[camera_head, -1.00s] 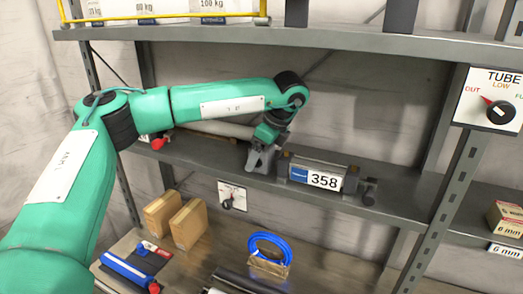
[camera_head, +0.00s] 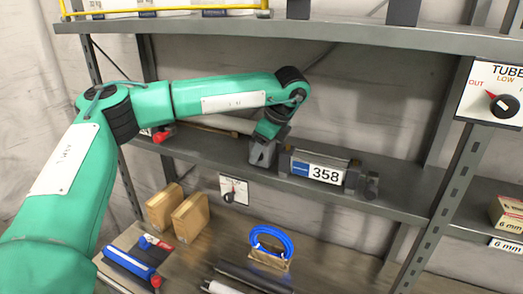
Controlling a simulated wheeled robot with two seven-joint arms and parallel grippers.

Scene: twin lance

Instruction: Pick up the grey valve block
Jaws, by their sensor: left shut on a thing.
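My left gripper (camera_head: 265,139) reaches in from the left over the middle shelf. It is shut on a small grey block (camera_head: 262,154), which looks like the grey valve block. The block is at or just above the shelf surface; I cannot tell whether it touches. The jaws hide its upper part. Just right of it lies a grey cylinder unit (camera_head: 318,160) with dark ends and a plate reading 358. My right gripper is not in view.
The middle shelf (camera_head: 400,203) is clear right of the cylinder unit. An upper shelf (camera_head: 340,32) hangs above my arm. Below stand two cardboard boxes (camera_head: 190,217) and a blue coil (camera_head: 270,240). A shelf upright (camera_head: 448,175) stands right, beside a dial sign (camera_head: 490,92).

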